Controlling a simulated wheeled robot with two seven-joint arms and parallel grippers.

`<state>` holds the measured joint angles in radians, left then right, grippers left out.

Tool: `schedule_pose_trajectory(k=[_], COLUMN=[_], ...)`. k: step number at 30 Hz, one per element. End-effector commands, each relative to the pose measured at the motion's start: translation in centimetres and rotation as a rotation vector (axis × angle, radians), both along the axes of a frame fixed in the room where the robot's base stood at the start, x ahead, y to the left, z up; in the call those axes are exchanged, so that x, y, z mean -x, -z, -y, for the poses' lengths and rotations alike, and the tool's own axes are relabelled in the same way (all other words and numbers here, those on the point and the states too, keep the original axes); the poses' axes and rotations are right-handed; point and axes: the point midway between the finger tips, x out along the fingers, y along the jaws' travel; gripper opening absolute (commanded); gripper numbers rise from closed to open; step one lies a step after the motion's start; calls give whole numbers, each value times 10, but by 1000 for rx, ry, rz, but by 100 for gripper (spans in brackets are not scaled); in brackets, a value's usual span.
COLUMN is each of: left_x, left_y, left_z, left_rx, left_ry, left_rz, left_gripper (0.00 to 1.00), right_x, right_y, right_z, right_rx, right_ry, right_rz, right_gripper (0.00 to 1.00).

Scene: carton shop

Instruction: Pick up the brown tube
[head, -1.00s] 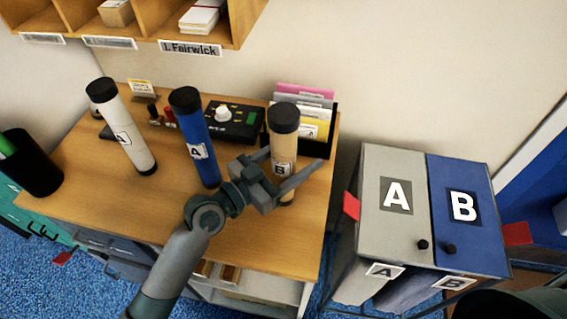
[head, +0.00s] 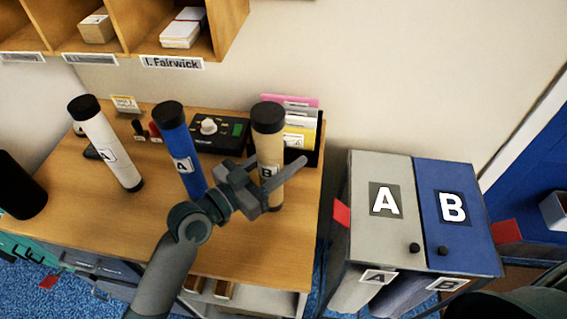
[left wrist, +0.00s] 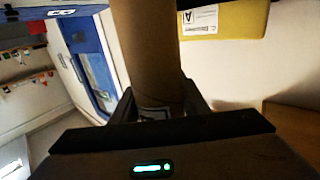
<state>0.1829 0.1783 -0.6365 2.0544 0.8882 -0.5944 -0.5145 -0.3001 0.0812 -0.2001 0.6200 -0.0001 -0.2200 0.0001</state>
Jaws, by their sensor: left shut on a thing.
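The brown tube (head: 269,146) stands upright on the wooden desk, with a black cap on top and a label marked B. My left gripper (head: 268,182) is shut on it around its middle in the head view. In the left wrist view the brown tube (left wrist: 146,50) rises between the two dark fingers of my left gripper (left wrist: 158,100). Part of the tube is hidden behind the gripper. My right gripper does not show.
A blue tube (head: 178,145) and a white tube (head: 102,138), both marked A, stand to the left. Behind are a black control box (head: 225,143) and a file holder (head: 318,150). A grey and blue two-lid bin (head: 385,225) stands right of the desk (head: 80,210).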

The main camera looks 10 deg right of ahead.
Motion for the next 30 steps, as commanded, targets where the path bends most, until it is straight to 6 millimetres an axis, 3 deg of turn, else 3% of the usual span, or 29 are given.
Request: schedule_pose_trajectory(k=[5, 11, 21, 30], left_x=[3, 27, 85, 109], left_y=[-18, -32, -68, -84], left_z=[1, 9, 27, 35], left_rx=[2, 3, 4, 1], left_ry=[1, 1, 1, 0], left_rz=[3, 3, 3, 0], left_gripper=[18, 18, 18, 18], right_x=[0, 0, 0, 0], right_y=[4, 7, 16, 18], right_z=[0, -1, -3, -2], right_rx=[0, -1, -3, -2], right_ry=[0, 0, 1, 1], right_rz=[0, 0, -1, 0], right_gripper=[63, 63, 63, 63])
